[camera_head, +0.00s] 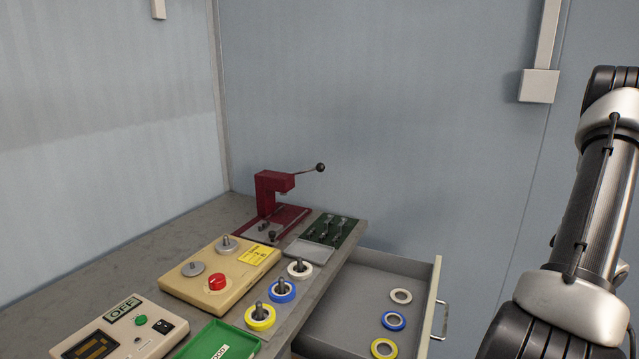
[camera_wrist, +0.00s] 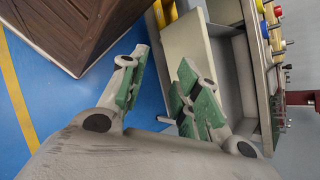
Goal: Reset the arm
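My arm stands at the right side of the head view, clear of the bench, and its gripper is outside that view. In the wrist view my gripper (camera_wrist: 158,90) is open, with its two green-padded fingers apart and nothing between them. The blue floor and the open drawer (camera_wrist: 195,55) lie beyond the fingers. The same drawer (camera_head: 436,290) is pulled out at the bench's right side in the head view and holds a white, a blue and a yellow ring.
The bench (camera_head: 130,262) carries a red lever press (camera_head: 268,195), a beige winder with a red button (camera_head: 217,282), a control box (camera_head: 112,335), a green tray (camera_head: 200,348) and spindles with rings (camera_head: 283,291). A brown wooden box (camera_wrist: 75,30) stands on the floor.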

